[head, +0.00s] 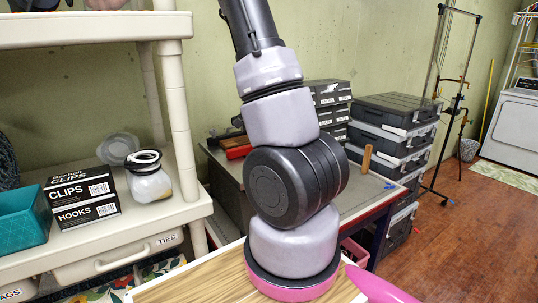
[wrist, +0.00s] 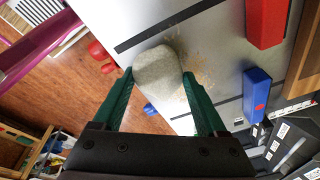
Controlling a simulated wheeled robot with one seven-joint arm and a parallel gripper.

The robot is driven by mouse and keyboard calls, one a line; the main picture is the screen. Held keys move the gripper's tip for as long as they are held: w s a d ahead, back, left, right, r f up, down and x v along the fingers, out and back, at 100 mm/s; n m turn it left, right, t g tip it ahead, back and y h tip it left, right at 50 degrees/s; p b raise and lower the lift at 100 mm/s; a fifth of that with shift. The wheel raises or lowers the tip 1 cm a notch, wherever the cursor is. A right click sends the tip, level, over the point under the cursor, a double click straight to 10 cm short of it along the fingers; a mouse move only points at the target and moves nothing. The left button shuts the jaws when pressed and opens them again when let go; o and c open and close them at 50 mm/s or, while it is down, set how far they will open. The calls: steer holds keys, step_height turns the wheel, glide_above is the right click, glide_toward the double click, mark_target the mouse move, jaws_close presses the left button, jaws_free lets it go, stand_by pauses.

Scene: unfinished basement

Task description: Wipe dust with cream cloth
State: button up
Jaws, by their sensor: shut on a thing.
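In the wrist view, my gripper (wrist: 158,76) is shut on the cream cloth (wrist: 157,68), a rounded, bunched wad between its two green fingertips. The cloth is over the grey tabletop (wrist: 222,40), near its edge; I cannot tell whether it touches the surface. Tan dust (wrist: 198,70) is scattered on the tabletop just right of the cloth, partly beside the right finger. In the head view my arm hides the gripper, cloth and dust, and part of the table (head: 372,192) shows behind it.
A red block (wrist: 266,22) and a blue block (wrist: 256,92) lie on the tabletop right of the dust. In the head view, drawer units (head: 330,105) and stacked dark cases (head: 395,120) stand behind the table. A cream shelf (head: 120,232) fills the left. Open floor (head: 465,215) lies right.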

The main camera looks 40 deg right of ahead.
steer(key=shift+s+a+r, duration=0.1)
steer(key=shift+s, duration=1.2)
steer(key=shift+d, duration=1.3)
steer(key=shift+c, duration=1.4)
steer(key=shift+w+d, duration=0.15)
steer(key=shift+w, duration=2.3)
steer(key=shift+w+d, duration=0.1)
steer(key=shift+w, duration=2.35)
steer(key=shift+s+d+f, duration=0.1)
steer(key=shift+d+f, duration=0.1)
steer(key=shift+d, duration=1)
steer(key=shift+s+d, duration=0.25)
steer(key=shift+s, duration=0.3)
steer(key=shift+s+a, duration=0.2)
steer(key=shift+s, duration=1.3)
steer(key=shift+s+a, duration=0.15)
steer(key=shift+s, duration=1.3)
steer(key=shift+s+a+r, duration=0.1)
steer(key=shift+s, duration=1.35)
steer(key=shift+d, duration=1.25)
steer(key=shift+w+d, duration=0.15)
steer(key=shift+w, duration=2.35)
steer(key=shift+w+d, duration=0.1)
steer(key=shift+w, duration=2.35)
steer(key=shift+c, duration=0.2)
